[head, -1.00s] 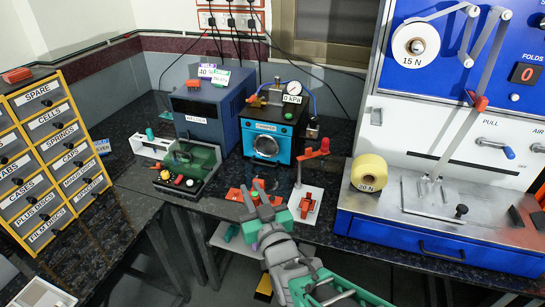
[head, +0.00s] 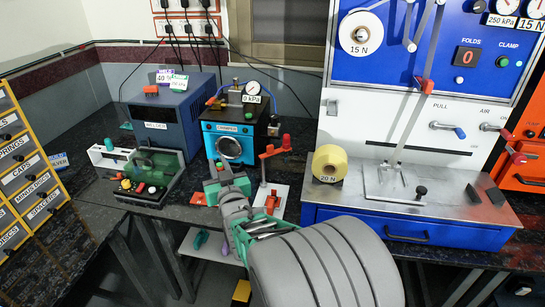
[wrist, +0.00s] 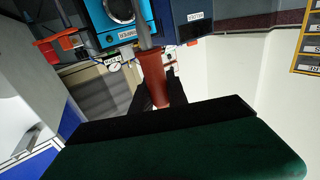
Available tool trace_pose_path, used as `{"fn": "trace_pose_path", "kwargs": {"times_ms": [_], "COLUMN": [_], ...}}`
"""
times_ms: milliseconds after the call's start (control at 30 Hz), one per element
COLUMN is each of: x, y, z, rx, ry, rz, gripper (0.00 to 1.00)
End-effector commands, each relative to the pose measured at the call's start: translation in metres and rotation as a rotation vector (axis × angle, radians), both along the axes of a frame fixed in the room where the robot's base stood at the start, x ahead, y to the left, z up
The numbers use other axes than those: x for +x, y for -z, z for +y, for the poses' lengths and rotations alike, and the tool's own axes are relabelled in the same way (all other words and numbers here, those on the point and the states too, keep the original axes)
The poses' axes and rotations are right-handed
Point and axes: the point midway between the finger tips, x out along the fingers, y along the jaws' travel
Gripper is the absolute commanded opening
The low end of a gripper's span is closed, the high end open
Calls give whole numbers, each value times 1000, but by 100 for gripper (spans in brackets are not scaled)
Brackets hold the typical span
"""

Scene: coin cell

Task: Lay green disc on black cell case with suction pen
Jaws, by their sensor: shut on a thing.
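My gripper (wrist: 155,100) is shut on a reddish-brown cylinder with a thin grey rod, which looks like the suction pen (wrist: 153,75). In the head view my gripper (head: 220,172) is in front of the blue crimper, above the bench edge. The pen is too small there to make out. I cannot pick out the green disc or the black cell case in either view. The pen's tip is not clearly visible, so I cannot tell whether anything is on it.
The blue crimper (head: 208,128) and welder (head: 172,108) stand at the back. A yellow roll (head: 331,163) sits on the large blue machine (head: 400,228).

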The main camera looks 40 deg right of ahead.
Motion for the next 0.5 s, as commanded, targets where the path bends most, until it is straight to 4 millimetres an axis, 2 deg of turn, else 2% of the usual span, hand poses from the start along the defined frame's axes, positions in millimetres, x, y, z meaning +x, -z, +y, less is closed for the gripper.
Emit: {"fn": "trace_pose_path", "kwargs": {"times_ms": [33, 100, 233, 333, 400, 500], "x": [4, 6, 1, -4, -6, -7], "y": [13, 19, 28, 31, 32, 33], "z": [-36, -82, -150, -181, -193, -197], "rx": [1, 0, 1, 0, 0, 0], "ry": [61, 133, 238, 285, 302, 309], "rz": [3, 3, 2, 1, 0, 0], "gripper": [0, 0, 0, 0, 0, 0]}}
